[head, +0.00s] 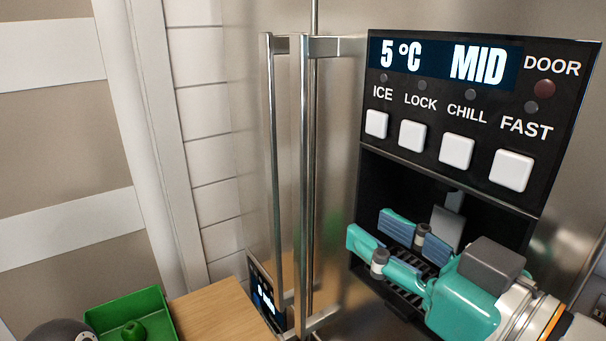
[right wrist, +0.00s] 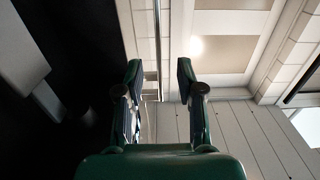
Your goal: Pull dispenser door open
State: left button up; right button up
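The steel fridge front carries a black dispenser panel (head: 450,130) with a "5 °C MID" display, indicator lights and several white buttons. Two tall vertical handles stand close together left of it, a right bar (head: 305,190) and a left bar (head: 275,170). The doors look shut. My teal right gripper (head: 367,228) is in front of the dark dispenser recess (head: 376,188), right of the handles, with its fingers pointing left. Its fingers are apart and empty. In the right wrist view the open gripper (right wrist: 158,75) has a thin steel bar beyond the gap. My left gripper is not in view.
A green tray (head: 155,298) with a green item (head: 131,331) lies on a wooden counter (head: 215,310) at lower left. A small dark display panel (head: 262,298) shows near the handles' lower ends. Free space lies between gripper and handles.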

aim_at(305, 183)
jog(key=p+x, duration=0.1)
jog(key=x, duration=1.4)
jog(key=shift+w+f+p, duration=0.1)
jog(key=shift+w+p, duration=0.25)
jog(key=shift+w, duration=0.05)
grip_shut()
